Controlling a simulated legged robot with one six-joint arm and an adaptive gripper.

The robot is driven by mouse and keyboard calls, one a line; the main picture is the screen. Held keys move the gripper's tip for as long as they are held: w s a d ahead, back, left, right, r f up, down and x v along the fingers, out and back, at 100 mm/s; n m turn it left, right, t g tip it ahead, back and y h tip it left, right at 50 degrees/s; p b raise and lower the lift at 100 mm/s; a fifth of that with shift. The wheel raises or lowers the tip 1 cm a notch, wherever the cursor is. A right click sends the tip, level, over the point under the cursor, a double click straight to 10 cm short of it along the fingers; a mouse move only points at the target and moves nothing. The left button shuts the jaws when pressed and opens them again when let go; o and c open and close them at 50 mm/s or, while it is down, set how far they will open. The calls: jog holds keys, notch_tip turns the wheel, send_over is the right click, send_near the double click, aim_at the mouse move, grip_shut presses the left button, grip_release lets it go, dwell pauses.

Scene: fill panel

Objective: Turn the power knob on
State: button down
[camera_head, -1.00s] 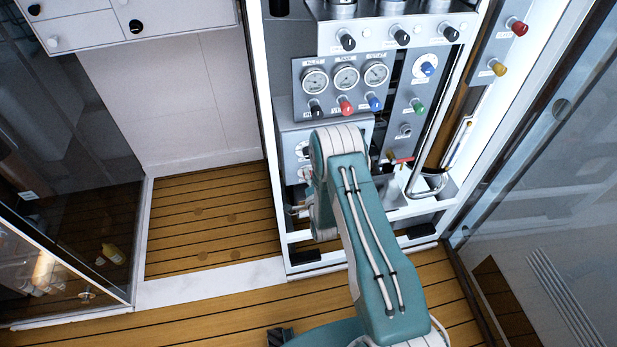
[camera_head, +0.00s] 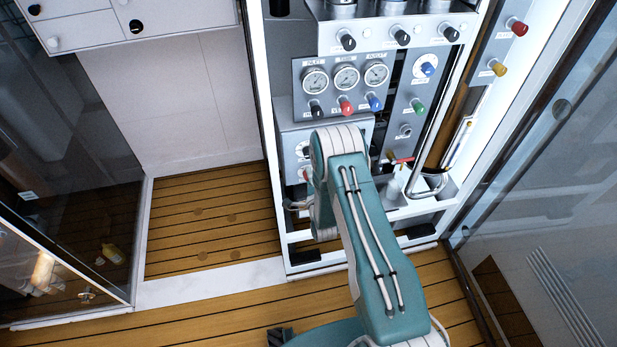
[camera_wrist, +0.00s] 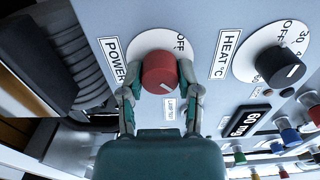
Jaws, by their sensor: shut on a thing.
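The red power knob (camera_wrist: 160,73) sits on a white round dial beside the label POWER, with OFF printed on the dial, in the wrist view. My gripper (camera_wrist: 160,88) is shut on this knob, one finger on each side. The white mark on the knob points toward the lower right in that view. In the head view my arm (camera_head: 352,200) reaches to the lower left of the panel (camera_head: 335,135). There the arm hides most of the power knob and the gripper.
A black heat knob (camera_wrist: 279,64) is close to the right of the power knob. A small display (camera_wrist: 245,121) and several coloured knobs lie below it. In the head view, gauges (camera_head: 346,77) stand above my arm. The wooden floor (camera_head: 210,215) to the left is clear.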

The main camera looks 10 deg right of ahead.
jog(key=shift+d+f, duration=0.15)
jog(key=shift+d, duration=0.05)
jog(key=shift+c, duration=1.5)
grip_release()
jog(key=s, duration=1.2)
